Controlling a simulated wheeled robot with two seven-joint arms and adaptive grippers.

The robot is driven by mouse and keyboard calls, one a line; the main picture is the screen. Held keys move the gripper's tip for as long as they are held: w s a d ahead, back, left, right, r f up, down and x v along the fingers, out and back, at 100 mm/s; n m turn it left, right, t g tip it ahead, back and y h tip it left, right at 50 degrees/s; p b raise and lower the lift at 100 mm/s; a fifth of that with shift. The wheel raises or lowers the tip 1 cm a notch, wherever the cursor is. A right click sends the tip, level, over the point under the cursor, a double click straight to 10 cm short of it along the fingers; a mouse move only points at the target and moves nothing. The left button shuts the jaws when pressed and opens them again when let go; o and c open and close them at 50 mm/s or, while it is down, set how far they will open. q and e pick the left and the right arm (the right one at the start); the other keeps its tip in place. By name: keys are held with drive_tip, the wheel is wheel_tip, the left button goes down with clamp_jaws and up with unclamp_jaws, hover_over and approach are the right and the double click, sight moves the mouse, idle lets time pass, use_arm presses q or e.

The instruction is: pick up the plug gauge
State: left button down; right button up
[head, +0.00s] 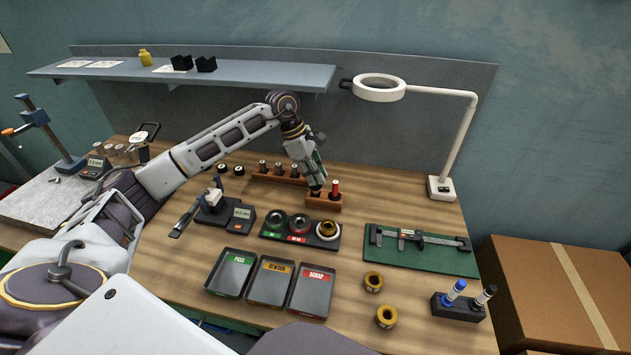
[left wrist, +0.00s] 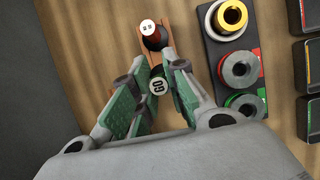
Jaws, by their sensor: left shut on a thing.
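My left gripper (head: 316,188) is over a small wooden stand (head: 337,206) on the bench, pointing down. My right gripper is not in view.
A black tray of ring gauges (head: 263,235) lies just in front of the stand. A rack with several metal plugs (head: 278,178) is behind left. Sorting bins (head: 269,282), a caliper on a green mat (head: 420,260) and a magnifier lamp (head: 440,188) stand around.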

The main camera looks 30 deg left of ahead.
use_arm(q)
wheel_tip(320, 180, up, 25)
drive_tip(key=shift+f, duration=0.1)
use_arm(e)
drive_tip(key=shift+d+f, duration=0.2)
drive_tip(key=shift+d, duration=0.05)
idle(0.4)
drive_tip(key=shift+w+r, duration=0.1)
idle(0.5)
use_arm(q)
drive_tip(key=shift+r, duration=0.4)
drive_tip(key=shift+r+p, duration=0.25)
drive_tip(key=shift+p, duration=0.2)
wheel_tip(320, 180, up, 3)
drive_tip(key=p, duration=0.3)
drive_tip(key=shift+r, duration=0.2)
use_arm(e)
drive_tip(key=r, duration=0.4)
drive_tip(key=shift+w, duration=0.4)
use_arm(q)
drive_tip(key=shift+f, duration=0.2)
